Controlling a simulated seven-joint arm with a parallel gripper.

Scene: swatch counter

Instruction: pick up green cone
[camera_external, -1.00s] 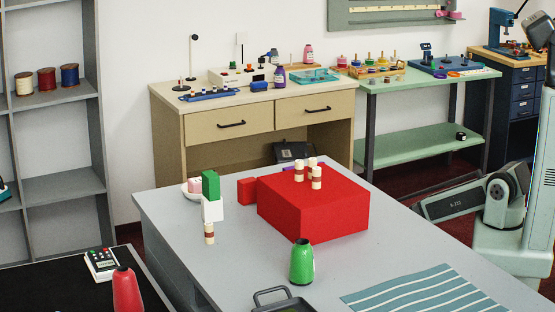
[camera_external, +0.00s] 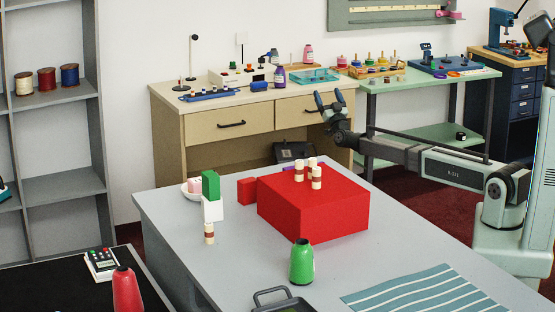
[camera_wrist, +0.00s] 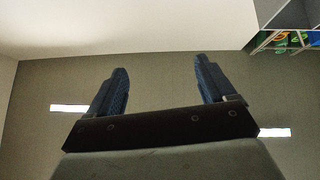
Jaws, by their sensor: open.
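The green cone (camera_external: 302,262) stands upright on the grey table (camera_external: 245,275), in front of the large red box, in the external view. My gripper (camera_external: 328,100) is raised beyond the table's far edge, well above and behind the cone, with its fingers pointing upward. In the wrist view my gripper (camera_wrist: 159,78) has its two blue fingers spread apart with nothing between them. The cone does not show in the wrist view.
The red box (camera_external: 312,215) carries several small striped cylinders. Left of it are a small red block (camera_external: 247,190), a green block (camera_external: 210,185) on a white block (camera_external: 213,210), and another striped cylinder (camera_external: 209,233). A dark tray (camera_external: 280,301) and striped cloth (camera_external: 425,293) lie near the cone.

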